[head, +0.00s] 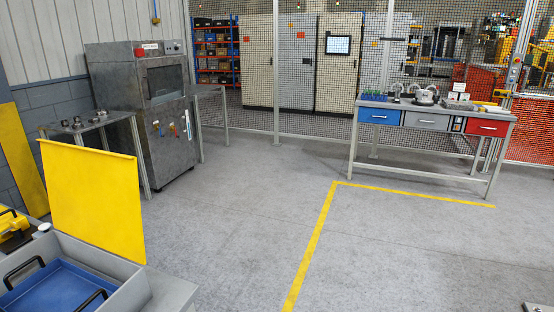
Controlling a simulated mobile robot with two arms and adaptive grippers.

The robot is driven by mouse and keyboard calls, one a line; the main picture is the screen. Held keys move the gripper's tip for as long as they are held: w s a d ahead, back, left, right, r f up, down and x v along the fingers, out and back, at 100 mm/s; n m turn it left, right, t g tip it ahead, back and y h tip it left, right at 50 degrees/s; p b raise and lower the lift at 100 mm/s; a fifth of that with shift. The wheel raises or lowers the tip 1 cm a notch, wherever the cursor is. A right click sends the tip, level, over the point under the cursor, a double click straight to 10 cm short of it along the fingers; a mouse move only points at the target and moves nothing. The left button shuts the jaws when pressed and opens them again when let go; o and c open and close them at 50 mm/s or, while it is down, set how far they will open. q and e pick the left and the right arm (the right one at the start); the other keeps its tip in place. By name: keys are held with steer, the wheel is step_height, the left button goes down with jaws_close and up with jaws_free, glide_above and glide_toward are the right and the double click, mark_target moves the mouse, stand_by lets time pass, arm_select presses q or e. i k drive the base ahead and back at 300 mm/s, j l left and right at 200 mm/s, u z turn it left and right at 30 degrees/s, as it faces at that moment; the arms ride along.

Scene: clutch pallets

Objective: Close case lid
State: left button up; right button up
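The case (135,282) is a grey box at the bottom left of the head view, cut off by the frame's lower edge. Its yellow lid (92,200) stands open and nearly upright along the far side. Inside the case lies a blue tray (60,290) with black handles (24,271) at its ends. Neither of my grippers is in view, and nothing is seen touching the lid.
A yellow and black object (12,228) sits beside the case at the left edge. A grey machine (165,125) and a small side table (95,125) stand behind. A workbench (430,120) with coloured drawers is at the back right. The middle floor (230,220) is clear.

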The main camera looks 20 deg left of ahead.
mark_target(93, 195)
steer(key=i+u, duration=0.25)
steer(key=u, duration=0.2)
steer(key=i+l+u, duration=0.2)
steer(key=u, duration=0.25)
steer(key=i+l+u, duration=0.25)
steer(key=u, duration=0.2)
steer(key=i+l+u, duration=0.2)
steer(key=u, duration=0.25)
steer(key=i+l+u, duration=0.1)
steer(key=l+u, duration=0.35)
steer(key=i+l+u, duration=0.1)
steer(key=l+u, duration=0.3)
steer(key=l, duration=0.15)
steer(key=l+u, duration=0.4)
steer(key=l, duration=0.2)
steer(key=l+u, duration=0.35)
steer(key=l, duration=0.25)
